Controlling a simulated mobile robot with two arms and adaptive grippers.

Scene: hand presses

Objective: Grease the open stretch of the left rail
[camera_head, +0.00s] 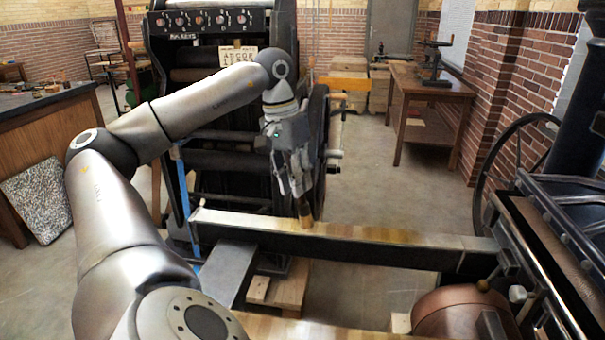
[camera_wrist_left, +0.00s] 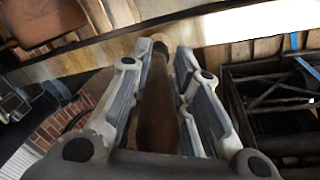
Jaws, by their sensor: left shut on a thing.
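My left gripper (camera_head: 299,190) is shut on a brown-handled tool, likely a brush (camera_head: 305,213), pointing down at the far rail (camera_head: 470,243). The handle (camera_wrist_left: 157,110) lies between both fingers in the left wrist view. Its lower end meets the rail's top face in the picture; contact is not certain. This rail runs left to right across the head view. Its top is yellowish-brown around and right of the tool, pale and shiny at its left end. A nearer rail (camera_head: 270,327) shows partly at the bottom, also yellowish. My right gripper is out of view.
A large black press (camera_head: 230,160) stands behind the rail. Dark ironwork and a spoked wheel (camera_head: 487,165) stand at the right, with a reddish-brown rounded part (camera_head: 462,312) below. A wooden pallet (camera_head: 285,290) lies under the rails. Open floor (camera_head: 375,180) lies behind, before a workbench (camera_head: 425,90).

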